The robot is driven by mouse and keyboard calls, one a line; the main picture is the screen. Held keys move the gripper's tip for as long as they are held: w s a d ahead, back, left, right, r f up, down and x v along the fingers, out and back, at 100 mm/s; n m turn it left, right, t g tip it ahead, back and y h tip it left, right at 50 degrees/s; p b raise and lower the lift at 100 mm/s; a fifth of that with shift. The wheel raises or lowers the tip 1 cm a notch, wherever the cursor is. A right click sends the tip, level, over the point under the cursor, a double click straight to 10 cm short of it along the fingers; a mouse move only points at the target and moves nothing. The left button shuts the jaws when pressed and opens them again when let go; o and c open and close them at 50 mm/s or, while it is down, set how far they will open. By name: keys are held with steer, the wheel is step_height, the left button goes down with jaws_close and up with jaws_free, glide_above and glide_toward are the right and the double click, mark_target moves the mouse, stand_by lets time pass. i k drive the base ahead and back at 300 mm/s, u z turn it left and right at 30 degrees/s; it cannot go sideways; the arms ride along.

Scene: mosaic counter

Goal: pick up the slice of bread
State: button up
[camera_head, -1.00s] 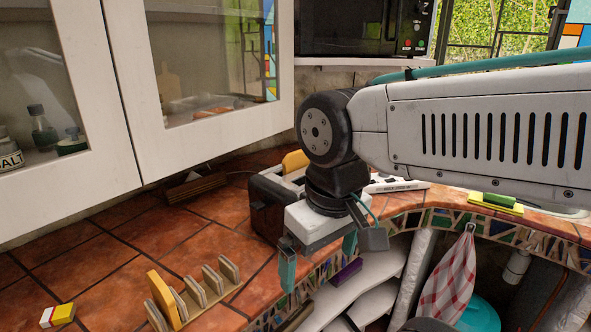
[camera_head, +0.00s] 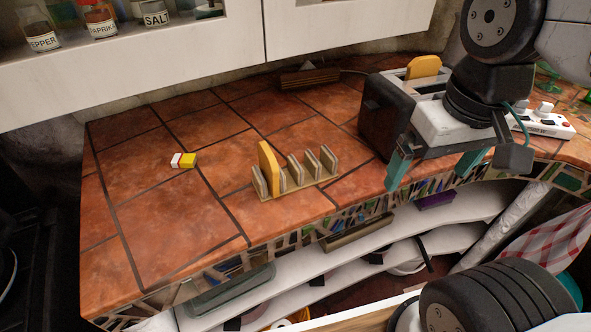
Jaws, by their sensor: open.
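One slice of bread (camera_head: 268,168), yellow-orange, stands upright in a wooden rack (camera_head: 309,187) with several dividers on the tiled counter. Another bread slice (camera_head: 424,67) sticks up out of the dark toaster (camera_head: 384,117) to the right. I cannot tell from the view which of the two the task means. My gripper (camera_head: 437,172) is open and empty, its two teal fingers pointing down. It is in front of the toaster, to the right of the rack and apart from it. My wrist hides part of the toaster.
A small yellow and white block (camera_head: 184,160) lies left of the rack. A white power strip (camera_head: 541,123) lies at the right. White cabinets (camera_head: 150,60) hang over the back of the counter (camera_head: 150,235). Its left and front-left tiles are clear.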

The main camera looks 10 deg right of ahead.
mark_target(420, 68)
steer(key=z, duration=0.45)
steer(key=k, duration=0.55)
steer(key=z, duration=1)
steer(key=i, duration=1.15)
steer(key=u, duration=0.85)
